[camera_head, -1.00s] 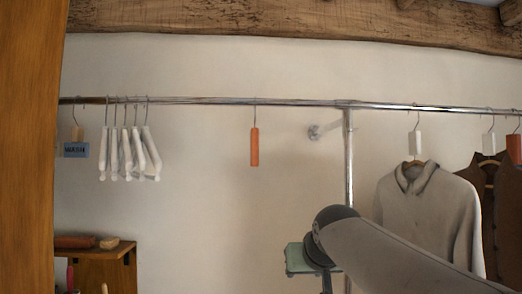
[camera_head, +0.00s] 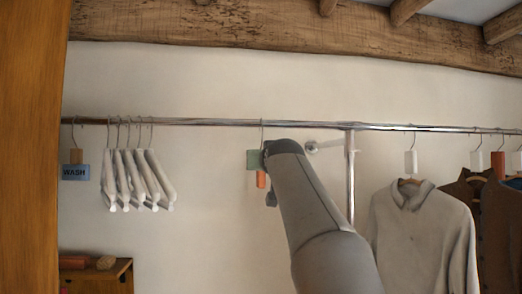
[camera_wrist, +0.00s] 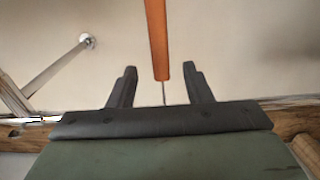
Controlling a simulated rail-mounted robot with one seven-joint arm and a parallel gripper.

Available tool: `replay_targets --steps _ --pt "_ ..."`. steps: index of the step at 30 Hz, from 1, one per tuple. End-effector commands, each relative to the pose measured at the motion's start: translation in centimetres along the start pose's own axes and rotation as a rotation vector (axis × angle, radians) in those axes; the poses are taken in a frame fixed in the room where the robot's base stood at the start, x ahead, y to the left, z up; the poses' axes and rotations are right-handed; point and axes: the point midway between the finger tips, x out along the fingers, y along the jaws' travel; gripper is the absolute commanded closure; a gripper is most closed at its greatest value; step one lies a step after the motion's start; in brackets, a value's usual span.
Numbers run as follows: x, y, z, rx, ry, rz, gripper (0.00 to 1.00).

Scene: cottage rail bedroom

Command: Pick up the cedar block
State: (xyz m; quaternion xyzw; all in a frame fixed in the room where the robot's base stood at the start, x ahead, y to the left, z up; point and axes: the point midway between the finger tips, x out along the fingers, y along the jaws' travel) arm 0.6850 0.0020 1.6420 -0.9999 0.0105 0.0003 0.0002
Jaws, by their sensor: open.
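A narrow orange-brown wooden block, probably the cedar block, hangs by a thin wire hook from the rail. In the head view its lower part (camera_head: 261,180) shows below my gripper's green body, and the rest is hidden behind it. In the wrist view the block (camera_wrist: 157,38) runs from the top edge down to between the fingertips, with its wire leading down between the fingers. My gripper (camera_wrist: 159,70) is open, a finger on each side of the block's wire end. I see no contact, and the depth gap is unclear.
The metal rail (camera_head: 220,123) crosses the view. A grey shirt (camera_head: 424,235) hangs right, past a rail post (camera_head: 350,180). A wooden cabinet (camera_head: 100,278) stands lower left.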

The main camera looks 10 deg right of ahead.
Motion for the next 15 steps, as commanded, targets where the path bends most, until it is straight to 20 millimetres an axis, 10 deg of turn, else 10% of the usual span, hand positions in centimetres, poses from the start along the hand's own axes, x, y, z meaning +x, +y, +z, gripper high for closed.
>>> replay_targets --steps 15 --pt "5.8 0.1 -0.7 -0.001 -0.001 0.001 0.55"
